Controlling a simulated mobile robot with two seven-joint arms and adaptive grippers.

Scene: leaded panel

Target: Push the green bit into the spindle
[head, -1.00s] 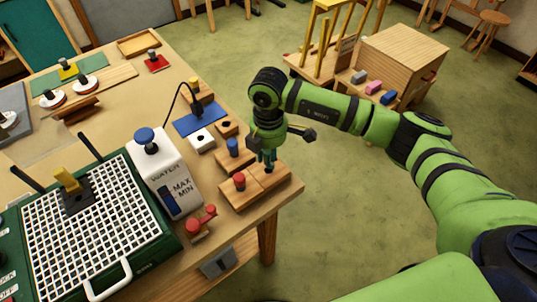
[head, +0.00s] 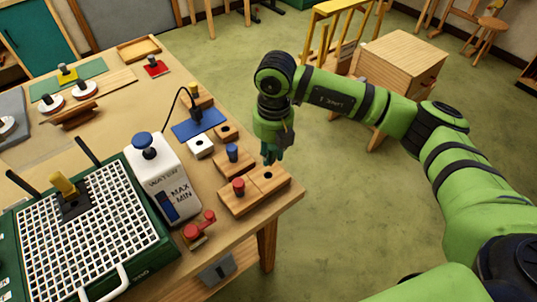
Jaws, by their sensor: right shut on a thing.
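My right gripper (head: 270,156) is just above a wooden block (head: 279,187) at the table's right edge. It is shut on a small dark-green thing, probably the green bit, mostly hidden by the fingers. An empty dark hole shows in the block just below. The green machine (head: 170,238) with a white grid top stands at the front left. A black piece with a yellow top (head: 64,187) stands on that grid. I cannot make out a bare spindle. My left gripper is not in view.
A red-topped bit (head: 238,185) and a blue-topped bit (head: 232,151) stand in nearby wooden blocks. A white water bottle (head: 163,181) with a blue cap stands between them and the grid. A red-handled piece (head: 199,228) lies in front. Open floor is to the right.

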